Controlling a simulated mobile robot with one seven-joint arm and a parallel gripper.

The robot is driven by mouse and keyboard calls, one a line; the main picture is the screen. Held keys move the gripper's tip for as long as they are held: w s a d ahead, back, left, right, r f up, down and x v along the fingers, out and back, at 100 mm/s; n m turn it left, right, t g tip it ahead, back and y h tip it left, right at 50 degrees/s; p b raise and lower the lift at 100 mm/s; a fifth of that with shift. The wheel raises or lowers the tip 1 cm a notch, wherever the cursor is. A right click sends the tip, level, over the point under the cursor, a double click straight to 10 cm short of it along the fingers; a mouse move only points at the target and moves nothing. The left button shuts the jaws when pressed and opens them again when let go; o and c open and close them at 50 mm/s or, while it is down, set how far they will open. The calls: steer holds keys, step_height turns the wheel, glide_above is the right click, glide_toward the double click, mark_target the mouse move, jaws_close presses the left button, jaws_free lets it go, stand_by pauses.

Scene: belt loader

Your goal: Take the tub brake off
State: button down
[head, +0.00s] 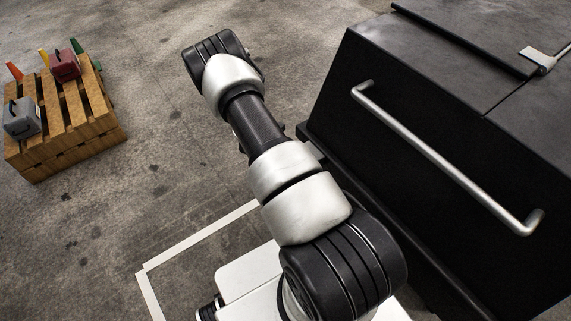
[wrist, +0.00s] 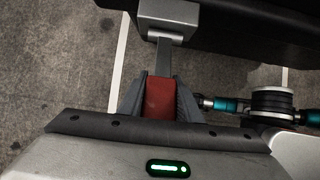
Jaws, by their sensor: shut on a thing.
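The tub (head: 450,180) is a large black box at the right of the head view, with a silver bar handle (head: 440,160) on its side. Its dark lower edge also shows at the top of the wrist view (wrist: 250,28). The brake lever shows there as a red grip (wrist: 160,98) on a grey metal bar that comes from a grey block (wrist: 168,16) at the tub's edge. My gripper (wrist: 160,92) is shut on the red grip, one finger on each side. The gripper is hidden in the head view.
A wooden pallet (head: 88,125) with a grey box (head: 21,117), a dark red box (head: 65,66) and coloured pieces stands at far left. White lines (head: 200,236) mark the concrete floor. The floor between pallet and tub is clear apart from my arm over it.

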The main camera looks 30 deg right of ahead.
steer(key=shift+w, duration=0.1)
steer(key=c, duration=1.3)
jaws_free()
steer(key=shift+d, duration=0.1)
steer(key=shift+r, duration=0.15)
steer(key=p+v, duration=0.2)
steer(key=v, duration=1.5)
steer(key=shift+r, duration=0.1)
